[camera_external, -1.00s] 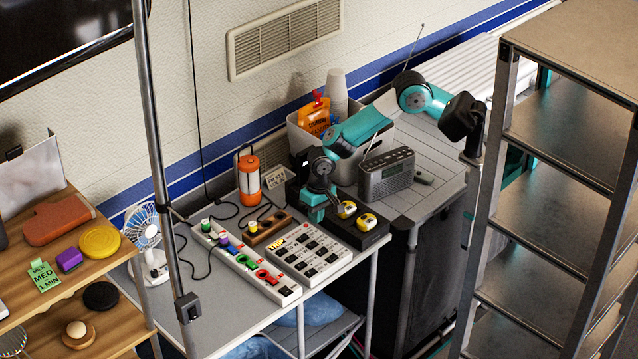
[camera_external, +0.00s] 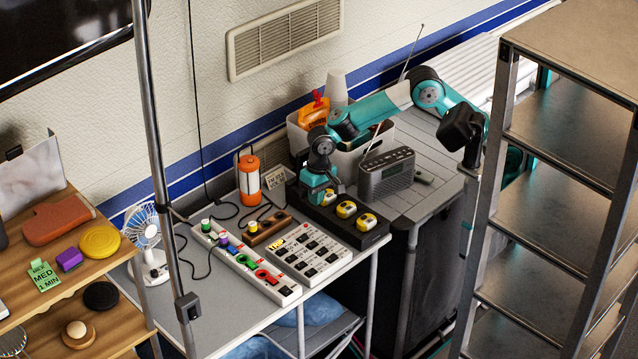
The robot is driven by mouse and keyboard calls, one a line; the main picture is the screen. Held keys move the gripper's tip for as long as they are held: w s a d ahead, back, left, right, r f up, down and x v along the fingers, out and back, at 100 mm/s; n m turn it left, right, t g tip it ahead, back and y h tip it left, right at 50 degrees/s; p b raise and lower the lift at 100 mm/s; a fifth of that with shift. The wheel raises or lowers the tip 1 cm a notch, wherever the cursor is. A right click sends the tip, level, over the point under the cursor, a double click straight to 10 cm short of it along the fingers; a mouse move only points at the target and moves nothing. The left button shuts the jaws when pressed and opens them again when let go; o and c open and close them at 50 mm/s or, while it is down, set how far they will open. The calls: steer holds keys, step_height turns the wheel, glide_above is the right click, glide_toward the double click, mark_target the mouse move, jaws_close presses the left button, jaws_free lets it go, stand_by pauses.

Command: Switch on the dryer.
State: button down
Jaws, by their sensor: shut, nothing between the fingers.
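No object that I can clearly tell is a dryer shows in the external view. A long white power strip (camera_external: 262,281) on the grey table carries coloured plugs and red and green switches. To its right is a white panel (camera_external: 322,262) marked "TRIP", with several dark switches. My gripper (camera_external: 318,196) is shut and empty, pointing down above the back left part of a black unit (camera_external: 352,236) with yellow pieces (camera_external: 346,209) on it. The gripper is behind and right of the strip and panel, apart from both. Its fingertips are small and hard to make out.
An orange lantern (camera_external: 249,178) and a small sign (camera_external: 273,178) stand left of my gripper. A grey radio (camera_external: 387,174) stands close on its right. A bin (camera_external: 299,140) is behind. A metal pole (camera_external: 160,150) rises at the table's front left; a shelf rack (camera_external: 552,130) is right.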

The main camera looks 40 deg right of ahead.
mark_target(310, 244)
steer(key=shift+a+b, duration=0.4)
steer(key=shift+b, duration=0.45)
steer(key=f, duration=0.4)
steer(key=a+f+p, duration=0.1)
steer(key=f, duration=0.9)
steer(key=shift+a+p, duration=0.35)
steer(key=shift+p, duration=0.05)
steer(key=shift+a+f, duration=0.1)
steer(key=shift+f, duration=0.15)
steer(key=shift+s+d, duration=0.1)
steer(key=shift+d, duration=0.1)
